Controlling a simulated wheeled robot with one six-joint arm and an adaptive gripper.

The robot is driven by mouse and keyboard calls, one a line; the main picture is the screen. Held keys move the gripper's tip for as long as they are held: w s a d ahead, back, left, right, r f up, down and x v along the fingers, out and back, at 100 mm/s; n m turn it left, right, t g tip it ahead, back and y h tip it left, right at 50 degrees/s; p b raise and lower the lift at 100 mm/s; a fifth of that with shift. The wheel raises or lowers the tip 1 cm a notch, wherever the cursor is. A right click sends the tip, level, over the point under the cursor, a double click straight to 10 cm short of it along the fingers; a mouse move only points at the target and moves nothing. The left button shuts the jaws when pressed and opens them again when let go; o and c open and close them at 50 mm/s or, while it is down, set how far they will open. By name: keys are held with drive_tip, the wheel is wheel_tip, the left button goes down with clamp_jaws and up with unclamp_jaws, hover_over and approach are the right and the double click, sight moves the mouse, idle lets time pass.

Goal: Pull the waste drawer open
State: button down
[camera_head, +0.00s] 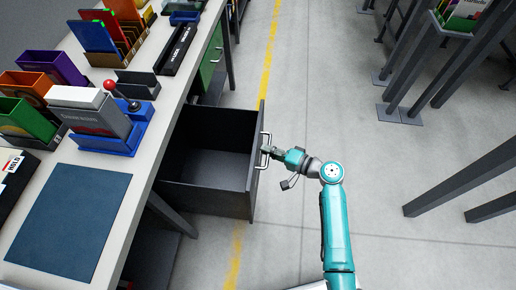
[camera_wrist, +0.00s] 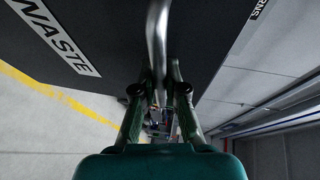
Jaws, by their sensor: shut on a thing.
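The waste drawer (camera_head: 212,150) is a dark box that stands pulled out from under the bench, and its inside looks empty. Its front panel, labelled WASTE, also fills much of the wrist view (camera_wrist: 95,25). A metal bar handle (camera_head: 265,150) is on the drawer front, and it also shows in the wrist view (camera_wrist: 157,35). My gripper (camera_head: 268,151) is at the handle, with its fingers (camera_wrist: 159,92) on either side of the bar and shut on it. The exact contact at the fingertips is partly hidden.
The bench top (camera_head: 120,190) holds a blue mat (camera_head: 70,220), coloured bins (camera_head: 25,118) and a red-knobbed lever on a blue base (camera_head: 112,128). A green drawer (camera_head: 210,58) is farther along. Grey rack legs (camera_head: 415,85) stand at right. The floor beside my arm is clear.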

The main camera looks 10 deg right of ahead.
drive_tip(key=shift+d, duration=0.2)
drive_tip(key=c, duration=1.2)
unclamp_jaws()
drive_tip(key=v, duration=1.2)
drive_tip(key=shift+s, duration=0.1)
